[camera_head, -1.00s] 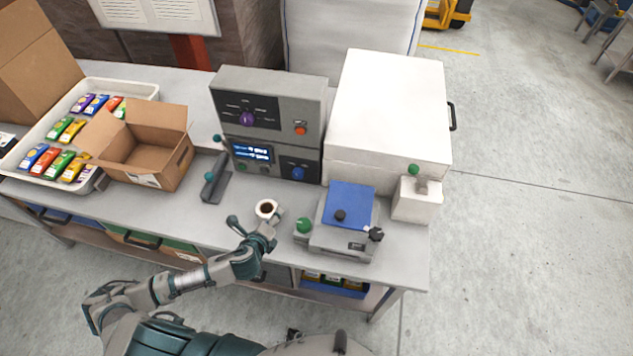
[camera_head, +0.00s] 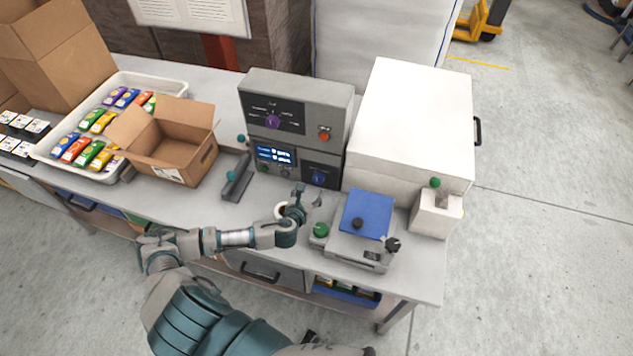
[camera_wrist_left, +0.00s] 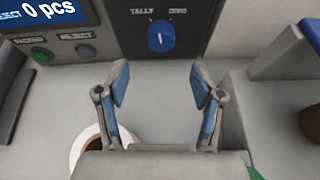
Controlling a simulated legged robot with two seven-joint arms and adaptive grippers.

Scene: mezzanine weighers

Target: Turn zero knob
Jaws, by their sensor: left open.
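The grey control box (camera_head: 297,97) stands at the back of the bench. Its blue knob (camera_head: 318,178) sits low on the right of the front panel; in the left wrist view the blue knob (camera_wrist_left: 161,36) lies between the labels TALLY and ZERO, its white mark pointing about straight up. My left gripper (camera_head: 308,196) is open and empty, just in front of and below the knob, not touching it. In the left wrist view its two fingers (camera_wrist_left: 163,90) stand apart, with the knob beyond and between them. My right gripper is not in view.
A mug (camera_wrist_left: 88,148) stands close under my left gripper. A scale with a blue plate (camera_head: 366,213) and a green knob (camera_head: 321,230) is to the right. A purple knob (camera_head: 272,122) is higher on the box. An open carton (camera_head: 172,150) is left.

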